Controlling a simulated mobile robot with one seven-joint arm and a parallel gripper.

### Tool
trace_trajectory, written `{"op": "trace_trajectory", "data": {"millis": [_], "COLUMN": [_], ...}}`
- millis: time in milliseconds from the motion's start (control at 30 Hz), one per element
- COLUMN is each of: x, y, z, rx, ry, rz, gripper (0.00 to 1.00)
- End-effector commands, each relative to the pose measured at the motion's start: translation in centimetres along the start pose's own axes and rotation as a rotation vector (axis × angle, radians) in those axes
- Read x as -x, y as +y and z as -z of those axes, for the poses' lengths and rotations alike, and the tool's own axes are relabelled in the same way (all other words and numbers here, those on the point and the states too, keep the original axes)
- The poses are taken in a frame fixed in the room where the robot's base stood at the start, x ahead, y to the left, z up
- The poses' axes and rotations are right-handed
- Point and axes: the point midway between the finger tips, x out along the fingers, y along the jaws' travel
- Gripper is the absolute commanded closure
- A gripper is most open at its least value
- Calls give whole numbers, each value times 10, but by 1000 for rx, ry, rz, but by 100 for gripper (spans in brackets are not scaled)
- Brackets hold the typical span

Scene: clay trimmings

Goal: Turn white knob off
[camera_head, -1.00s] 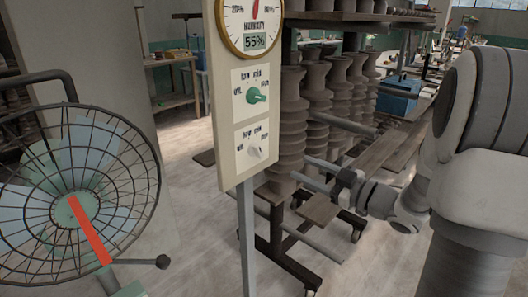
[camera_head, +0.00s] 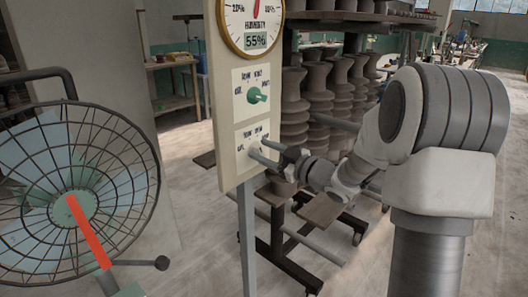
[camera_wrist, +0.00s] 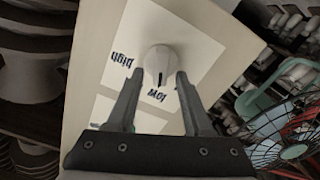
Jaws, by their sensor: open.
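The white knob (camera_wrist: 159,60) sits on a white label plate on the control panel (camera_head: 228,120). In the wrist view a dark mark on its lower edge faces the word "low"; "high" shows to the left, upside down. My gripper (camera_wrist: 160,74) is open, with one fingertip on each side of the knob's lower part; I cannot tell whether they touch it. In the head view my gripper (camera_head: 264,153) reaches the panel from the right and largely hides the knob.
A green knob (camera_head: 257,96) sits above the white one, under a humidity dial (camera_head: 254,20) reading 55%. A caged fan (camera_head: 75,205) stands at left. A rack with stacked clay pots (camera_head: 318,105) stands behind the panel and arm.

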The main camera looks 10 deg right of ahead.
Motion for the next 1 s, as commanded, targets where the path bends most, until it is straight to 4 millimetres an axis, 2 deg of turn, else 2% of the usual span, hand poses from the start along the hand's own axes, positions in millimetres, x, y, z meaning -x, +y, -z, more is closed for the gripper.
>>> {"op": "trace_trajectory", "data": {"millis": [100, 300, 400, 767, 1000], "x": [0, 0, 0, 1, 0], "y": [0, 0, 0, -1, -3], "z": [0, 0, 0, -1, -4], "rx": [0, 0, 0, 13, 108], "ry": [0, 0, 0, 0, 2], "rz": [0, 0, 0, 0, 1], "gripper": [51, 87, 100, 100, 100]}}
